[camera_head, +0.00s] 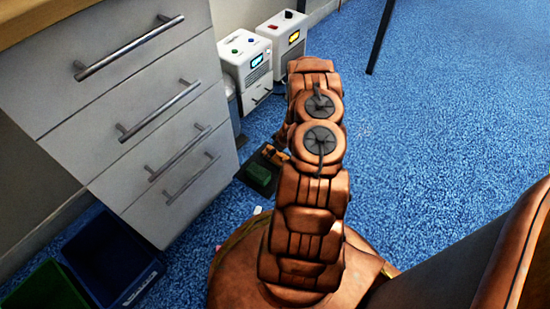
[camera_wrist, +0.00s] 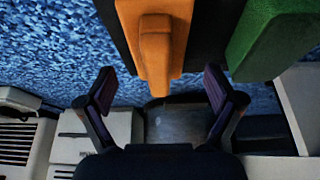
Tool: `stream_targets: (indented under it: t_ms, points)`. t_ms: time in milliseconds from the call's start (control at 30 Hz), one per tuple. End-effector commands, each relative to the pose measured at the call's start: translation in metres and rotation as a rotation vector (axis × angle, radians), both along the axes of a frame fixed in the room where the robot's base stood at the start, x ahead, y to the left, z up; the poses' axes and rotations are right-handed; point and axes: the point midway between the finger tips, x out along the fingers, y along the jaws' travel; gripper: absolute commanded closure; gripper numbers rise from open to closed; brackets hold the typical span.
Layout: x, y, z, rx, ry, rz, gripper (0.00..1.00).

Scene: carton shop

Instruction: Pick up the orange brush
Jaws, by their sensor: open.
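The orange brush (camera_wrist: 155,45) fills the upper middle of the wrist view, with its narrow handle pointing down between the fingers. My gripper (camera_wrist: 159,73) is open, one finger on each side of the handle's end, and neither finger visibly touches it. In the head view a small orange patch that looks like the brush (camera_head: 270,152) lies on the floor just left of my arm. My arm hides most of the gripper there.
A green block (camera_wrist: 268,40) lies right of the brush and also shows in the head view (camera_head: 258,176). A drawer cabinet (camera_head: 120,90) stands left. Two white devices (camera_head: 245,60) stand behind. Blue (camera_head: 112,252) and green (camera_head: 45,288) bins sit lower left.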

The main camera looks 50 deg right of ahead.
Motion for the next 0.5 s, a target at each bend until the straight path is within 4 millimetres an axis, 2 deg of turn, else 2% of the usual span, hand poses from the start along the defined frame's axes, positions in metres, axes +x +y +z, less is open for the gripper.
stream_targets:
  t_ms: [33, 200, 500]
  points:
    - [0.001, 0.000, -0.013, 0.000, 0.001, 0.001, 0.08]
    - [0.008, 0.000, -0.030, 0.000, 0.001, 0.004, 0.08]
    - [0.012, 0.000, -0.034, 0.000, 0.000, 0.003, 0.08]
